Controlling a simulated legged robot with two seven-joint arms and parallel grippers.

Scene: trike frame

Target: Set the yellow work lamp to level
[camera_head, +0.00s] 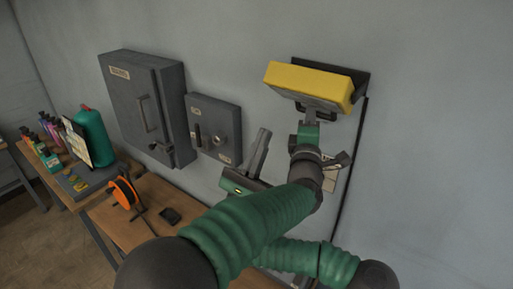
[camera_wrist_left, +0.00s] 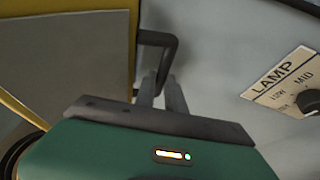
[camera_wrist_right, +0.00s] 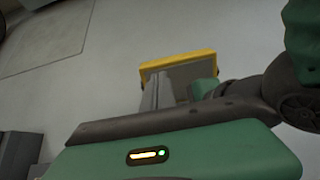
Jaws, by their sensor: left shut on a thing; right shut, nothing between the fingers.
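The yellow work lamp (camera_head: 310,82) is mounted high on the wall, its yellow housing up and its grey face turned downward and outward. Its exact tilt is hard to judge. My left gripper (camera_head: 311,114) is just below the lamp. In the left wrist view, its fingers (camera_wrist_left: 168,82) are shut on a dark bar-like handle (camera_wrist_left: 168,40) beside the lamp's grey panel (camera_wrist_left: 65,55). My right gripper (camera_head: 264,135) is shut and empty, pointing up, left of and below the lamp. In the right wrist view, its closed fingers (camera_wrist_right: 155,95) appear in front of the lamp (camera_wrist_right: 178,68).
A lamp dial plate (camera_wrist_left: 285,80) with a black knob is on the wall below the lamp. Grey wall boxes (camera_head: 148,105) hang to the left, above a wooden bench (camera_head: 160,200) with an orange reel (camera_head: 125,192) and a green canister (camera_head: 95,135).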

